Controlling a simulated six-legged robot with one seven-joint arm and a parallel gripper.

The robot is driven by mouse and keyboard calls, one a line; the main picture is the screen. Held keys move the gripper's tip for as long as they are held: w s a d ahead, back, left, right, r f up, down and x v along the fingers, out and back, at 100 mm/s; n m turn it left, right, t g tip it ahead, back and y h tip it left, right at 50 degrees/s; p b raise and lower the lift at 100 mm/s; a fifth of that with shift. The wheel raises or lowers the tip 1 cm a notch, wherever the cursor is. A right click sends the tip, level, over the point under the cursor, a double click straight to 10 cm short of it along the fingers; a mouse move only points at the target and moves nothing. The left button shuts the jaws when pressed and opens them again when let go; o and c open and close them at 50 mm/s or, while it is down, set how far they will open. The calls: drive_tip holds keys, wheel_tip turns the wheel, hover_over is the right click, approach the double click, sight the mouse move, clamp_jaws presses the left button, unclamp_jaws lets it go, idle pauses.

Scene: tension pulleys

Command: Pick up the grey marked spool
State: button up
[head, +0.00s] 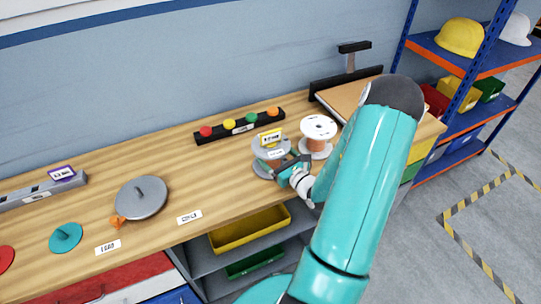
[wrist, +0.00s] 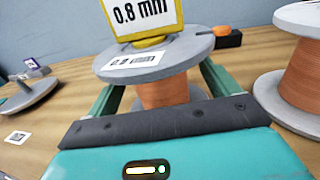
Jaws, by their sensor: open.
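The grey marked spool (head: 262,158) stands upright on the workbench, with copper wire around its core. In the wrist view the grey spool (wrist: 185,52) carries a white label reading 0.8 mm on its top flange, and a yellow-framed 0.8 mm sign (wrist: 147,16) shows at that flange. My gripper (head: 279,168) is at the spool's near side, low beside it. In the wrist view my gripper (wrist: 165,88) is open, with one finger on each side of the copper core below the top flange. The fingertips are hidden behind the spool, and I cannot tell whether they touch it.
A white spool (head: 318,130) with copper wire stands close on the right. A black strip with coloured knobs (head: 240,125) lies behind. A grey disc (head: 141,197) and a teal disc (head: 66,238) lie to the left. Bare bench (head: 205,185) lies between.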

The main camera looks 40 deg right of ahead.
drive_tip(key=w, duration=0.4)
drive_tip(key=shift+w+d, duration=0.1)
drive_tip(key=shift+w, duration=0.05)
drive_tip(key=c, duration=1.4)
drive_tip(key=shift+c, duration=0.6)
drive_tip(key=shift+r, duration=0.2)
